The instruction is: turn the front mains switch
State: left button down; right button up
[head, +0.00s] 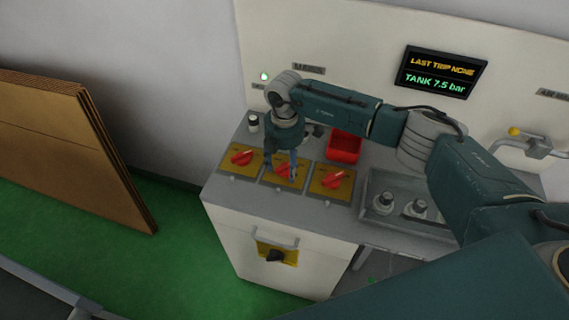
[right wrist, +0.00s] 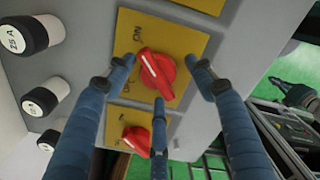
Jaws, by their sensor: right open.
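Three red rotary switches on yellow plates sit in a row on the grey cabinet top: left (head: 241,157), middle (head: 284,169), right (head: 333,179). A black knob (head: 276,256) on a yellow plate is on the cabinet's front face, below a grey handle. My right gripper (head: 284,165) points down over the middle red switch. In the right wrist view its blue fingers are open around a red knob (right wrist: 158,70) beside the letters ON; I cannot tell whether they touch it. Another red knob (right wrist: 136,140) shows below. My left gripper does not show clearly.
A red bin (head: 343,148) stands behind the switches. A grey tray (head: 375,218) with round fuses is at the right. Brown panels (head: 70,135) lean at the left. Green floor (head: 190,235) is clear before the cabinet.

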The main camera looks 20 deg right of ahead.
jog(key=c, duration=1.1)
jog(key=n+b, duration=0.2)
jog(key=n, duration=0.1)
jog(key=n+b, duration=0.1)
jog(key=shift+s+f+n, duration=0.15)
jog(key=shift+f+n, duration=0.1)
jog(key=shift+n, duration=0.05)
jog(key=n+b, duration=0.4)
jog(key=n, duration=0.1)
jog(key=shift+s+f, duration=0.1)
jog(key=shift+s, duration=0.05)
jog(key=n+b, duration=0.3)
jog(key=n, duration=0.1)
jog(key=shift+d+n+b, duration=0.2)
jog(key=shift+n+b, duration=0.15)
jog(key=shift+n, duration=0.05)
jog(key=shift+s+d+n+b, duration=0.1)
jog(key=shift+n+b, duration=0.9)
jog(key=shift+n, duration=0.7)
jog(key=o, duration=1.1)
jog(key=shift+d+r, duration=0.15)
jog(key=shift+r, duration=0.15)
